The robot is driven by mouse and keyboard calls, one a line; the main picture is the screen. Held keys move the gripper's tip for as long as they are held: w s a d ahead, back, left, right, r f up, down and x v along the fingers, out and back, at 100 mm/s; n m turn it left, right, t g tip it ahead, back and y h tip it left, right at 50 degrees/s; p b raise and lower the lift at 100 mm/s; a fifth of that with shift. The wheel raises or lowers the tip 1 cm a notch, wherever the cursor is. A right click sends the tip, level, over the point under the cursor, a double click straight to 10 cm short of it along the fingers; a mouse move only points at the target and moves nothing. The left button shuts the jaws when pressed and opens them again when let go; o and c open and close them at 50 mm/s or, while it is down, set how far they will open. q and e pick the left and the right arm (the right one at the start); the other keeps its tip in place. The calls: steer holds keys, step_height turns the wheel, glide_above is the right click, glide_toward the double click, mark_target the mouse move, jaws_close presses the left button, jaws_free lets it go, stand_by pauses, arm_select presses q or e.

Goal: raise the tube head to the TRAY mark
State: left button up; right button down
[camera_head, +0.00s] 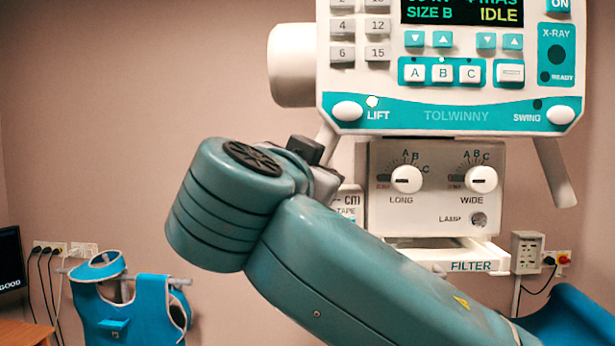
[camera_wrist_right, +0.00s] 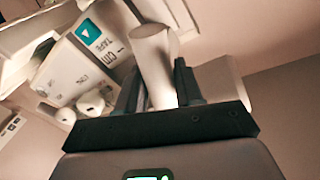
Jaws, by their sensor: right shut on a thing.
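The tube head's white and teal panel (camera_head: 450,112) fills the upper right of the head view, with a LIFT button (camera_head: 347,111) and a lit lamp beside it. A pale handle bar (camera_head: 327,143) slants down from its lower left. My right gripper (camera_wrist_right: 156,78) is shut on this handle (camera_wrist_right: 153,48), one dark finger on each side of it in the right wrist view. In the head view my teal right arm mostly hides the grip. A small white tape box (camera_head: 348,203) marked in cm is partly hidden behind the gripper. No TRAY mark is readable. My left gripper is out of view.
The collimator box (camera_head: 436,215) with LONG and WIDE knobs hangs under the panel, above a FILTER tray (camera_head: 470,266). A second handle (camera_head: 556,172) hangs at the right. A blue apron (camera_head: 130,310) hangs lower left. A wall socket (camera_head: 527,257) is at right.

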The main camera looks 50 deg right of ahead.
stand_by(0.3)
steer(key=c, duration=0.9)
jaws_free()
steer(key=shift+o, duration=0.2)
steer(key=shift+a, duration=0.25)
steer(key=b+v, duration=0.3)
steer(key=v, duration=1.3)
steer(key=shift+s+f, duration=0.1)
steer(key=shift+s, duration=0.05)
